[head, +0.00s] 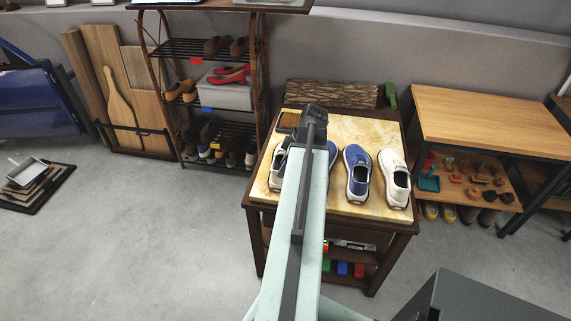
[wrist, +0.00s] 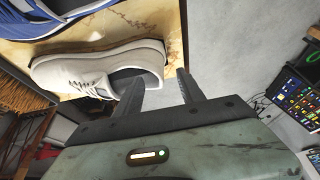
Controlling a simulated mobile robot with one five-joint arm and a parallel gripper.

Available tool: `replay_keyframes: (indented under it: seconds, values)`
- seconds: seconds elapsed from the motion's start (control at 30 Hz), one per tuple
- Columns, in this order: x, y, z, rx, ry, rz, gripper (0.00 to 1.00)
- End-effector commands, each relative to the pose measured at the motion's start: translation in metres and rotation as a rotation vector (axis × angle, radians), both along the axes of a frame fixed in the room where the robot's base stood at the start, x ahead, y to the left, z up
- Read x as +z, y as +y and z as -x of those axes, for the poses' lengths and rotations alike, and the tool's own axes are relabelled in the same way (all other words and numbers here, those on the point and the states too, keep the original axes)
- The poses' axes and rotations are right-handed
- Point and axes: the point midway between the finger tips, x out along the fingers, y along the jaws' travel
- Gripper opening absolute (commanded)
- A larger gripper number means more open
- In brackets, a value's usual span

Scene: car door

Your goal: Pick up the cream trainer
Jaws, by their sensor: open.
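A pale cream or white trainer (wrist: 95,72) lies in front of my gripper (wrist: 161,78) in the wrist view, toe to the left and collar to the right. My gripper is open, one finger overlapping the collar, the other beyond the heel; contact cannot be told. In the head view, a pale trainer (head: 395,179) stands at the right end of the row on the small table, and another pale shoe (head: 276,170) stands at the left end, partly behind my arm. I cannot tell for sure which one the wrist view shows. My gripper is hidden in the head view.
A blue trainer (head: 357,172) stands beside the right pale one; a blue shoe (wrist: 60,14) also lies beyond the trainer in the wrist view. The table (head: 345,212) has a brush (head: 287,122) at back left. A shoe rack (head: 197,48) and a wooden bench (head: 490,120) stand nearby.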

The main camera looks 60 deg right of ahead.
Motion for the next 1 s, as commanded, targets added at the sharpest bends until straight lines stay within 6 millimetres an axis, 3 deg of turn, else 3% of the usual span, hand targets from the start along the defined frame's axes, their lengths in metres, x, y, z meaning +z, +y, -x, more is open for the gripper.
replay_keyframes:
  seconds: [0.3, 0.57, 0.73, 1.0]
  values:
    - [-0.048, 0.003, -0.016, 0.0, 0.0, 0.0, 0.46]
    - [-0.046, 0.003, -0.017, -0.001, 0.0, 0.001, 0.46]
    - [-0.046, 0.003, -0.017, -0.002, 0.001, 0.0, 0.0]
    - [-0.046, 0.003, -0.017, -0.002, 0.001, 0.0, 0.0]
